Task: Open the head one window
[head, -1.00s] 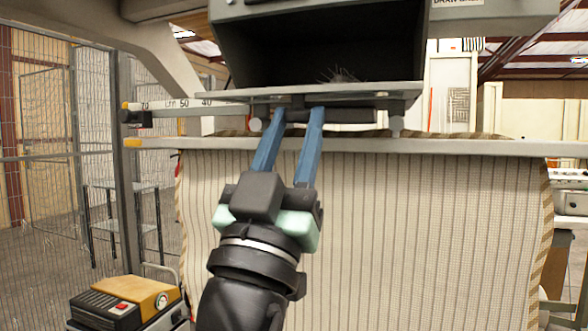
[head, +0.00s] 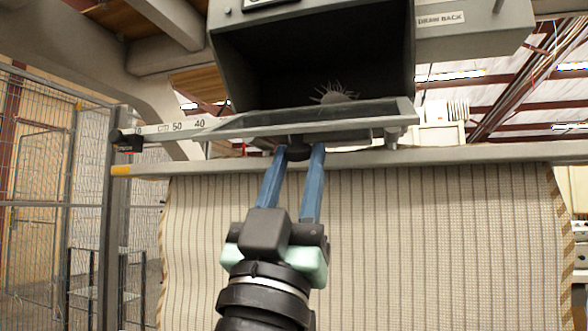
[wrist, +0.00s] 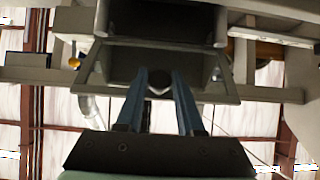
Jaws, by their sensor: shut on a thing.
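The head one window (head: 315,121) is a flat framed pane below the dark mouth of the grey head housing (head: 224,75). It lies folded down and outward, nearly level, and the mouth above it is uncovered. A dark round handle (head: 298,153) sits under the middle of the pane's front edge. My gripper (head: 293,156) reaches up from below with its blue fingers shut on this handle. In the wrist view the handle (wrist: 159,82) shows between the fingertips, with the window frame around them.
A spiky dark thing (head: 335,95) is inside the mouth. A long grey rail (head: 450,155) crosses close behind my fingers, with striped fabric (head: 430,240) hanging below. A numbered scale bar (head: 180,126) juts out left. Wire fencing (head: 50,200) stands further left.

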